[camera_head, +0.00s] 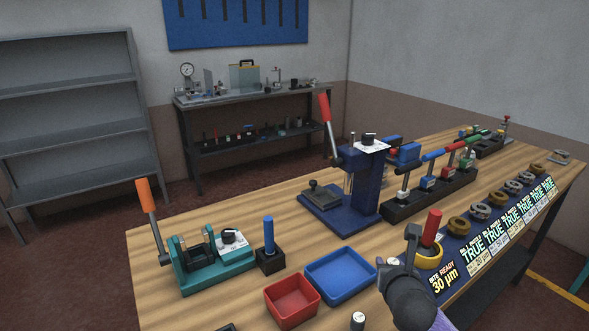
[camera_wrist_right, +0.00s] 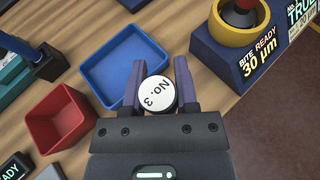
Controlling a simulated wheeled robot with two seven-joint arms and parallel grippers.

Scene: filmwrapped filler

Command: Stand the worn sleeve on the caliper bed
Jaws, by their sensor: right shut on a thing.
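My right gripper (camera_head: 405,262) is near the table's front edge, right of the blue tray. In the wrist view its two fingers (camera_wrist_right: 158,88) are closed on a round piece (camera_wrist_right: 155,97) with a white top marked "No. 3". The piece's side is mostly hidden, so I cannot tell its wear. The gripper blocks it in the head view. A small dark cylinder (camera_head: 357,321) with a white top shows at the bottom edge. No part is clearly labelled as the caliper bed; a teal fixture (camera_head: 215,270) with an orange lever stands at left. My left gripper is not in view.
A red tray (camera_head: 292,294) and blue tray (camera_head: 341,274) lie left of the gripper. A yellow ring (camera_head: 428,257) with a red handle sits close by on a blue stand marked "BITE READY 30 µm". A blue press (camera_head: 365,185) stands behind. Bare wood lies between fixtures.

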